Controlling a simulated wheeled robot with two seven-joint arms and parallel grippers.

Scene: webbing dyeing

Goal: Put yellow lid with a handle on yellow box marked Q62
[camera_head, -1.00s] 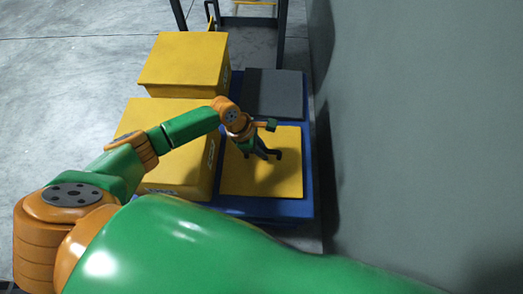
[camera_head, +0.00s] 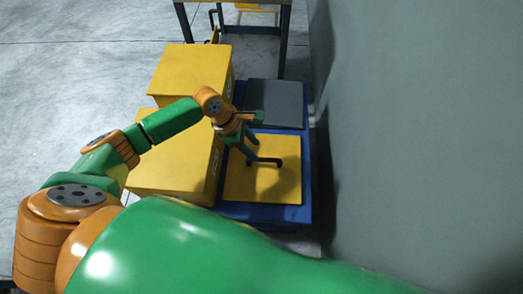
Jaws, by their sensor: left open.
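A flat yellow lid (camera_head: 285,187) lies on the blue platform at the right of the boxes. A dark handle (camera_head: 268,161) shows on it. My left gripper (camera_head: 250,151) is open and sits just above the lid by the handle; whether it touches the handle cannot be told. Two yellow boxes stand at the left: a nearer one (camera_head: 170,180), partly hidden by my left arm, and a farther one (camera_head: 190,72). Each has small dark marks on its right side, too small to read, so I cannot tell which is Q62. My right gripper is out of view.
A dark grey panel (camera_head: 275,103) lies behind the yellow lid on the blue platform (camera_head: 306,125). A grey wall (camera_head: 420,140) rises close on the right. A table-like frame (camera_head: 283,45) stands at the back. The concrete floor (camera_head: 80,80) at the left is clear.

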